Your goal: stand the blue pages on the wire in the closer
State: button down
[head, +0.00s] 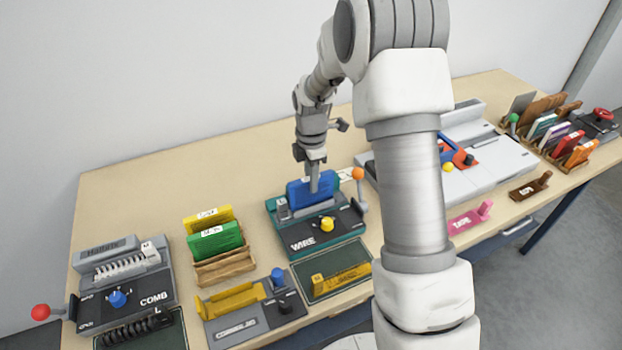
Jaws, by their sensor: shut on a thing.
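The blue pages (298,193) stand upright in the slot area at the back of the teal and dark-grey closer (300,243), which is marked WIRE. My gripper (314,180) reaches down from above and is shut on the blue pages near their top edge. The wire under the pages is hidden or too small to make out. Whether the pages touch the wire cannot be told. The closer has a yellow knob (327,224) in front and an orange-tipped lever (358,175) at its right.
The COMB machine (125,285) is at the left. A wooden rack (224,265) holds yellow and green pages (215,238). A grey machine with a blue knob (277,274) and a dark tray (312,285) lie in front. My arm hides part of the right side.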

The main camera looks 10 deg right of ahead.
jog(key=shift+f+b, duration=0.5)
jog(key=shift+f, duration=0.15)
jog(key=c, duration=1)
grip_release()
jog(key=shift+c, duration=0.2)
jog(key=shift+r, duration=0.15)
jog(key=shift+r+p, duration=3.85)
jog(key=shift+r, duration=1.6)
